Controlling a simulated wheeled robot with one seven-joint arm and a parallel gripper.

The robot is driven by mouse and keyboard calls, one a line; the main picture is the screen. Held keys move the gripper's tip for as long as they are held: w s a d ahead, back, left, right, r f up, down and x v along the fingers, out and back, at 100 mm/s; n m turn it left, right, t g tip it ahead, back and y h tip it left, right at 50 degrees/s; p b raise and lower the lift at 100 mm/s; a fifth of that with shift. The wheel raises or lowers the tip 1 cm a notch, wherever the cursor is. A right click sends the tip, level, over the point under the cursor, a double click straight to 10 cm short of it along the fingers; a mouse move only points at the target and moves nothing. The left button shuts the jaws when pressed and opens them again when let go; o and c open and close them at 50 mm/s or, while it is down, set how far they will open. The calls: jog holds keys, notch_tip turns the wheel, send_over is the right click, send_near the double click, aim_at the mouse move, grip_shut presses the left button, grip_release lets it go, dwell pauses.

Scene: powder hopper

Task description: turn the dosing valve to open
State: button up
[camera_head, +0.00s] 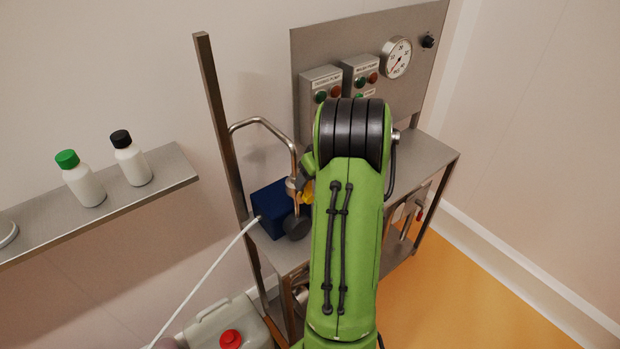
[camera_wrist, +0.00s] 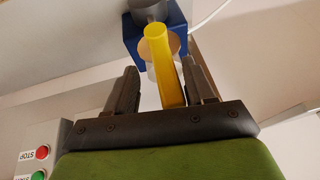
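The yellow lever (camera_wrist: 166,72), which looks like the dosing valve's handle, runs between the two fingers of my gripper (camera_wrist: 159,68) in the wrist view. The fingers are apart, with a clear gap on the left and a narrower one on the right. I cannot tell whether the right finger touches the lever. In the head view only a small part of the yellow lever (camera_head: 306,192) shows beside a metal pipe (camera_head: 292,155); my green arm hides the rest and my gripper.
A blue box (camera_head: 270,208) with a white hose stands by the pipe; it also shows in the wrist view (camera_wrist: 178,30). A panel with buttons and a gauge (camera_head: 397,58) stands behind my arm. A shelf (camera_head: 160,182) with two bottles is at left, a canister (camera_head: 225,325) below.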

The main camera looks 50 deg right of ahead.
jog(key=shift+f, duration=0.1)
dwell(0.3)
jog(key=p+v, duration=0.1)
jog(key=v, duration=1.5)
jog(key=shift+w, duration=0.15)
